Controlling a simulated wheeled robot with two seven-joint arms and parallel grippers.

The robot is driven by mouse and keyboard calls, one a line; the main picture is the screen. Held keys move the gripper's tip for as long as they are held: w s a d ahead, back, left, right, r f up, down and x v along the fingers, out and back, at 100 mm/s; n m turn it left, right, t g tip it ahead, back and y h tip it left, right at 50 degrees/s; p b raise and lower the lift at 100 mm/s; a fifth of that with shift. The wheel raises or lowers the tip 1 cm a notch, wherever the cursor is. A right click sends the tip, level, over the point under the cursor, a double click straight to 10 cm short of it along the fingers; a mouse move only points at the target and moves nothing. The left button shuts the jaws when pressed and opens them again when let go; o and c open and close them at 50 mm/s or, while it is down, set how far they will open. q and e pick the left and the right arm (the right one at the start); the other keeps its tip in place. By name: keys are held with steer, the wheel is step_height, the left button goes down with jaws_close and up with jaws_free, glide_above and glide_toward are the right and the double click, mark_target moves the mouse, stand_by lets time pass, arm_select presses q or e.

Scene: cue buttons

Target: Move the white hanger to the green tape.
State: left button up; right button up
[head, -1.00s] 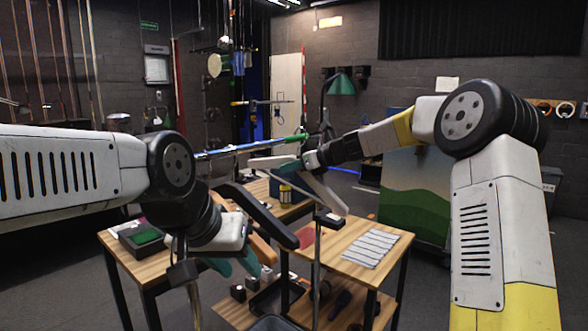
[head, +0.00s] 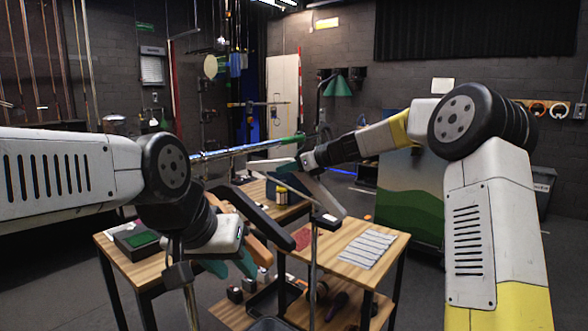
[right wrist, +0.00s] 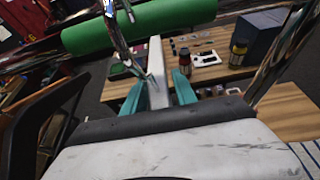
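The white hanger (right wrist: 156,72) stands between the teal fingertips of my right gripper (right wrist: 168,92), which are shut on it. Its chrome hook (right wrist: 117,32) crosses in front of the green tape (right wrist: 165,16) in the right wrist view; I cannot tell whether it bears on the rail. In the head view the green tape (head: 290,140) is at the right end of the rail (head: 230,152), just above my right gripper (head: 284,168). A pale bar of the hanger (head: 264,164) shows there. My left gripper (head: 230,267) is low at centre-left, its teal fingertips apart, apparently empty.
A wooden table (head: 335,238) with a striped cloth (head: 367,248) stands below right. Another table (head: 125,258) holds a box with a green top (head: 141,240). A dark tray (head: 270,297) lies lower down. Thin metal posts rise near my left gripper.

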steer(key=shift+o, duration=0.7)
steer(key=v, duration=0.7)
steer(key=shift+s+d+r, duration=0.1)
steer(key=shift+s+d, duration=0.1)
steer(key=s+d+f+n+h, duration=0.3)
steer(key=s+d+n, duration=0.3)
steer(key=s, duration=0.7)
steer(key=s+d+f+n+g+h, duration=0.1)
steer(key=s+d+f+n+h, duration=0.2)
steer(key=s+n, duration=0.8)
steer(key=s+d+f+n+h, duration=0.3)
steer(key=s+d+n, duration=0.5)
steer(key=s, duration=0.7)
steer(key=shift+d, duration=0.35)
